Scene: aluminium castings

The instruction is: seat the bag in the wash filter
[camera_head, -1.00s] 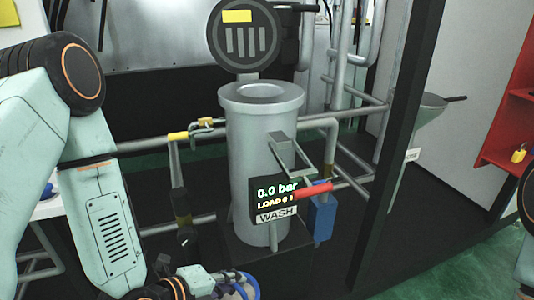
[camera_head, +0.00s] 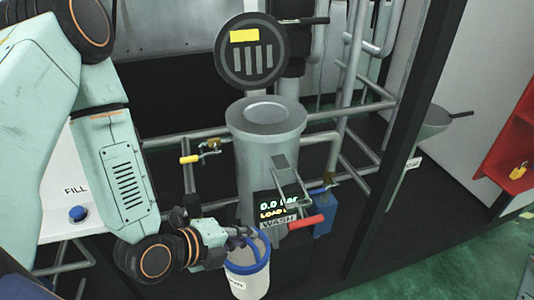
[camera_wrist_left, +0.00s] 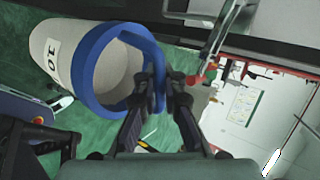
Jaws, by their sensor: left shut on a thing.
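The bag (camera_head: 248,281) is a white filter bag with a blue rim and a dark printed label. My left gripper (camera_head: 246,237) is shut on its blue rim and holds it in front of and below the filter. In the left wrist view the bag (camera_wrist_left: 52,48) hangs to the left of the fingers, and the left gripper (camera_wrist_left: 160,88) pinches the rim's blue tab. The wash filter (camera_head: 262,150) is a grey upright cylinder with an open round mouth. Its round slotted lid (camera_head: 255,68) stands raised behind it. My right gripper is not in view.
Pipes with a yellow valve handle (camera_head: 190,159) run to the left. A white FILL panel with a blue button (camera_head: 78,214) stands at left.

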